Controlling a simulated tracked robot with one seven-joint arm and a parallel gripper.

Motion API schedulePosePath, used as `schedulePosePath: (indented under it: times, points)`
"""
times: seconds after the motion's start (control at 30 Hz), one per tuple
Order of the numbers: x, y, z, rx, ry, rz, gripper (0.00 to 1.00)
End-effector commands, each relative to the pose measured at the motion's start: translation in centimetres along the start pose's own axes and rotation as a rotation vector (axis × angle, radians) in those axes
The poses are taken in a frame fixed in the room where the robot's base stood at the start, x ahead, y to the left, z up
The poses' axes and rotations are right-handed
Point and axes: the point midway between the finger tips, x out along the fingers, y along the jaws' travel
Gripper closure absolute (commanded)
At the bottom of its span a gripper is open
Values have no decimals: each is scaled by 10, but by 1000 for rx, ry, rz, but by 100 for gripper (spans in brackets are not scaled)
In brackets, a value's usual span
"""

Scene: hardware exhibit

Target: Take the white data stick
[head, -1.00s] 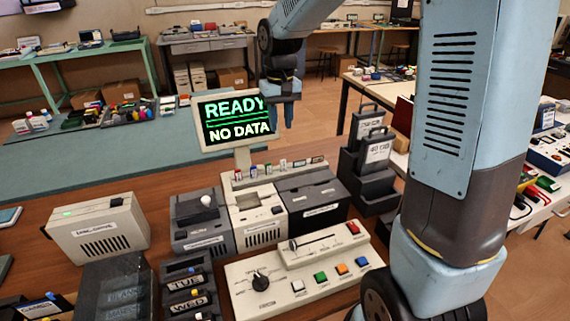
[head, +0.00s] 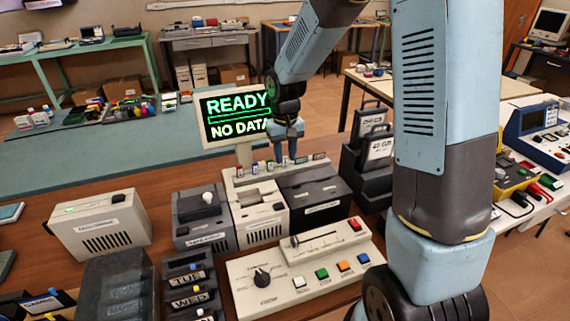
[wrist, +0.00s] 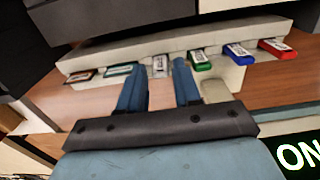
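The white data stick (wrist: 160,66) stands in a pale rack (wrist: 175,45) in a row of coloured sticks. In the wrist view it appears between the fingertips of my gripper (wrist: 159,80), with a gap on each side. My gripper is open and empty. In the head view my gripper (head: 292,150) points down above the rack (head: 232,177), right of the screen's lower edge. The white stick shows faintly just below the fingers there. I cannot tell how far the fingertips are from it.
Green (wrist: 200,59), blue (wrist: 238,53) and red (wrist: 277,50) sticks stand right of the white one in the wrist view; a teal one (wrist: 120,70) and a dark red one (wrist: 80,76) stand left. The screen (head: 238,115) reads "READY NO DATA". Grey and beige machines (head: 205,222) crowd the front.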

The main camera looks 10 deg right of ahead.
Motion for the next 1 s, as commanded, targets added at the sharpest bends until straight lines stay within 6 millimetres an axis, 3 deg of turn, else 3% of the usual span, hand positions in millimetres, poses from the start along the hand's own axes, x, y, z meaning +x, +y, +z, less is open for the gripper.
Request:
schedulePosePath:
  times: [0.17,0.43,0.77,1.0]
  points:
    - [16,-1,0,-1,-1,-1,67]
    - [17,0,0,-1,0,0,68]
    - [17,0,0,-1,0,0,100]
    - [17,-1,0,-2,0,0,100]
